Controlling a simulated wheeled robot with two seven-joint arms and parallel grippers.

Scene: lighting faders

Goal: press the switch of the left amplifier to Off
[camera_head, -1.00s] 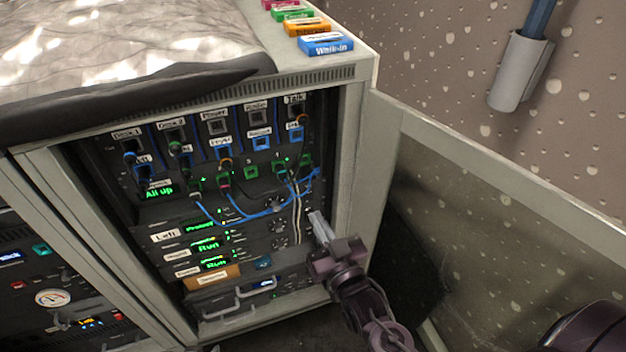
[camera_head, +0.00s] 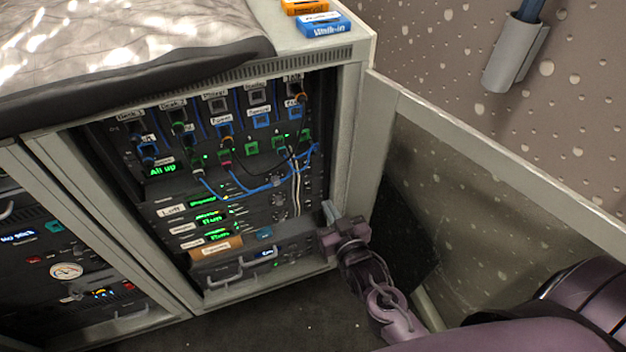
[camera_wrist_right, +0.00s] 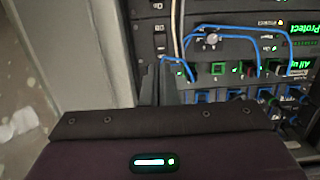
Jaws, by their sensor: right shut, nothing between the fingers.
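The left amplifier is the rack unit with the white "Left" label (camera_head: 172,211) and a green "Protect" display (camera_head: 208,202) in the head view. In the right wrist view, turned upside down, its green "Protect" text (camera_wrist_right: 303,28) is at the upper right. Small dark switches (camera_wrist_right: 160,27) sit near the rack's side edge there; which one belongs to the left amplifier, and its position, I cannot tell. My right gripper (camera_head: 329,210) is shut and empty at the right edge of the rack opening; contact cannot be told. Its fingers (camera_wrist_right: 165,83) show in the wrist view. My left gripper is out of view.
Other units with green "Run" displays (camera_head: 219,235) lie below. Blue cables (camera_head: 250,191) hang across the rack front. An open door panel (camera_head: 500,150) stands to the right. A second rack (camera_head: 65,270) is at left. Dark floor (camera_head: 300,325) in front is clear.

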